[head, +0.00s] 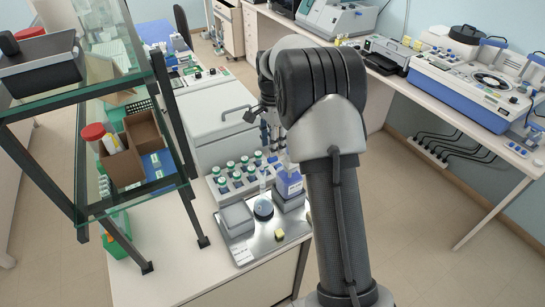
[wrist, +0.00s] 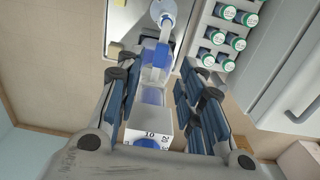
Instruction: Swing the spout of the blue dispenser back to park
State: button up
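The blue dispenser (head: 289,184) stands at the back right of a metal tray (head: 270,246), beside the green-capped bottles. In the wrist view its white, numbered upper part (wrist: 135,134) shows low between my fingers, with blue parts (wrist: 156,56) farther up. A pale narrow piece reaches toward a round blue-and-white item (wrist: 163,12); I cannot tell for certain whether this piece is the spout. My gripper (wrist: 157,90) is open, one finger on each side of the dispenser, with visible gaps. In the head view my arm hides most of the gripper.
A bottle rack (wrist: 212,37) is close by on the right in the wrist view.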

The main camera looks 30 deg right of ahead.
aim_at(273, 158)
notch_tip(273, 158, down, 6)
jog(key=shift+f, duration=0.1)
dwell(0.4)
grip_shut()
dwell(0.6)
